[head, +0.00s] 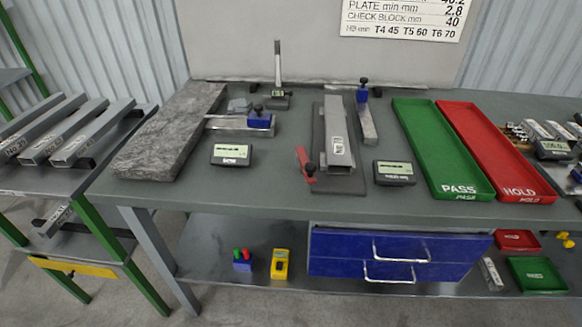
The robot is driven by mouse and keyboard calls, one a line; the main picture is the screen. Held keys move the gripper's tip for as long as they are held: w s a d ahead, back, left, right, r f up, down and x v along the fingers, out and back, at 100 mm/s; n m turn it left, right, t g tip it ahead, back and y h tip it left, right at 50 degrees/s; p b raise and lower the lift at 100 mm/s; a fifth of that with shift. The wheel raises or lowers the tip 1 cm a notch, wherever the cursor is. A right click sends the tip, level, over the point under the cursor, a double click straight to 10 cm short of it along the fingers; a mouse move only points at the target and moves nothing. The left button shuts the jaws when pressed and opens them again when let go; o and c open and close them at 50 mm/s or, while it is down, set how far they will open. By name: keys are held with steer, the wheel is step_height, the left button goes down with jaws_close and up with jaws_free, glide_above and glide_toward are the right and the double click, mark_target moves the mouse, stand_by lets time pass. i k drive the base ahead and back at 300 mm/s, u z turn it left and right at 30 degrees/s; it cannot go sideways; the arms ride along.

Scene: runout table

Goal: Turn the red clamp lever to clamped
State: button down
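The red clamp lever (303,158) is at the near left of a dark fixture plate (340,188) in the middle of the table, in the head view. It stands beside the left edge of a grey steel bar (337,130) that lies lengthwise on the plate. A dark knob shows at the lever's near end. The lever appears small, so I cannot tell whether it is clamped or unclamped. My gripper is not in view.
Left of the lever are a display box (231,154) and a granite slab (172,130). Right of the fixture are another display box (394,172), a blue-topped gauge (362,95), a green PASS tray (440,145) and a red HOLD tray (497,150). The table front near the lever is clear.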

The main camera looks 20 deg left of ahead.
mark_target(308, 169)
steer(key=u, duration=1.15)
